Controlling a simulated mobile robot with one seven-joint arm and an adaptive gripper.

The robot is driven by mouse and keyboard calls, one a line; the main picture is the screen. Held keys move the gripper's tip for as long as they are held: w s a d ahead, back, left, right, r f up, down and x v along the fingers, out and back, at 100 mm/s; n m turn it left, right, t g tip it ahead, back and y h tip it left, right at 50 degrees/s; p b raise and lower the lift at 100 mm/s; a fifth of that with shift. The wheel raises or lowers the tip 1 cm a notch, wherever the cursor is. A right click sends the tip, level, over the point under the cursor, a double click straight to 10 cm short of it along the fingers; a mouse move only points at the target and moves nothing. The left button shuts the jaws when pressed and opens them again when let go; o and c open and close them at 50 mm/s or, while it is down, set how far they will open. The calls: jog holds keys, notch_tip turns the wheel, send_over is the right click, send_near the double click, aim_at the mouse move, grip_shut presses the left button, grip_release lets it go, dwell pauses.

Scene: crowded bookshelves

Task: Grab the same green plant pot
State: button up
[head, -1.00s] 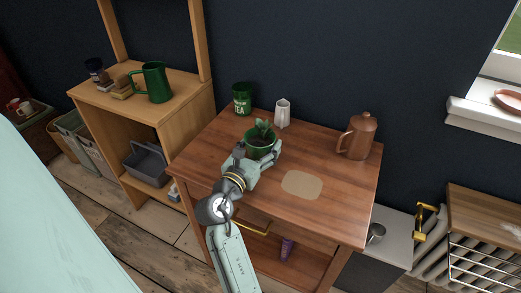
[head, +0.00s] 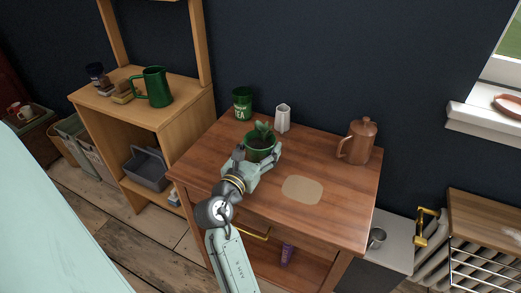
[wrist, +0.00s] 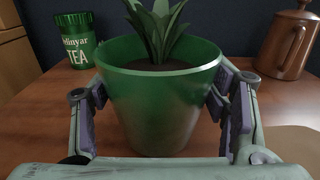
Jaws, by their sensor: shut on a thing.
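The green plant pot (head: 260,146) stands upright on the wooden table (head: 328,222), with a leafy plant (head: 263,130) in dark soil. In the wrist view the pot (wrist: 158,105) fills the middle, between the two fingers. My gripper (head: 257,158) is shut on the pot from the near side, with one finger at each side of its wall. In the wrist view my gripper (wrist: 160,112) has its pads against or very close to the pot's sides. The pot's base is partly hidden by my gripper.
A green tea tin (head: 242,103), a white jug (head: 282,118) and a copper pot (head: 358,141) stand farther back on the table. A beige patch (head: 302,189) lies to the right. A green pitcher (head: 153,87) stands on the left shelf.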

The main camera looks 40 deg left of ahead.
notch_tip(320, 180, up, 2)
jog(key=shift+r, duration=0.25)
jog(key=shift+s+r, duration=0.15)
jog(key=shift+r, duration=0.05)
jog(key=a+r+b+v, duration=0.1)
jog(key=a+v, duration=0.2)
jog(key=v, duration=1.2)
jog(key=shift+s+a+r+b, duration=0.25)
jog(key=shift+s+b, duration=0.05)
jog(key=shift+s, duration=0.2)
dwell(1.7)
